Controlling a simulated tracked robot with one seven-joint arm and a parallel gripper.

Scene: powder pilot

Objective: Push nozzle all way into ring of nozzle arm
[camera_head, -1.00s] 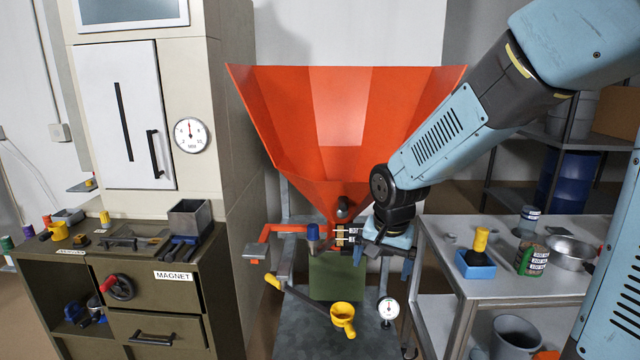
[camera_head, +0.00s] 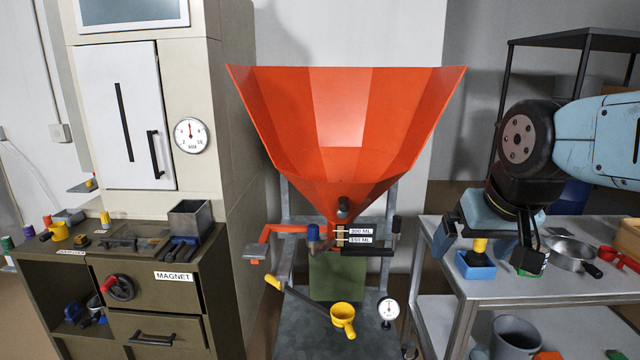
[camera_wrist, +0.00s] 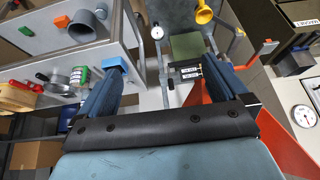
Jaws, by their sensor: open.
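The yellow ring (camera_head: 343,312) sits at the end of the dark nozzle arm (camera_head: 305,302), low below the orange hopper's outlet. It also shows at the top of the wrist view (camera_wrist: 205,12). A yellow-topped piece (camera_head: 479,245) stands in a blue block (camera_head: 475,265) on the right cart. I cannot tell for sure which yellow part is the nozzle, nor how deep anything sits in the ring. My gripper (camera_head: 487,258) is open and empty, well right of the ring. It overlaps the blue block in the head view, but the wrist view shows that block beside the left finger.
The orange hopper (camera_head: 345,120) stands in the middle, with labelled levers (camera_head: 360,236) at its outlet. A gauge (camera_head: 388,308) is right of the ring. The cart (camera_head: 480,291) also holds a green jar (camera_wrist: 81,76) and a metal pan (camera_head: 572,252). A cabinet (camera_head: 160,285) stands left.

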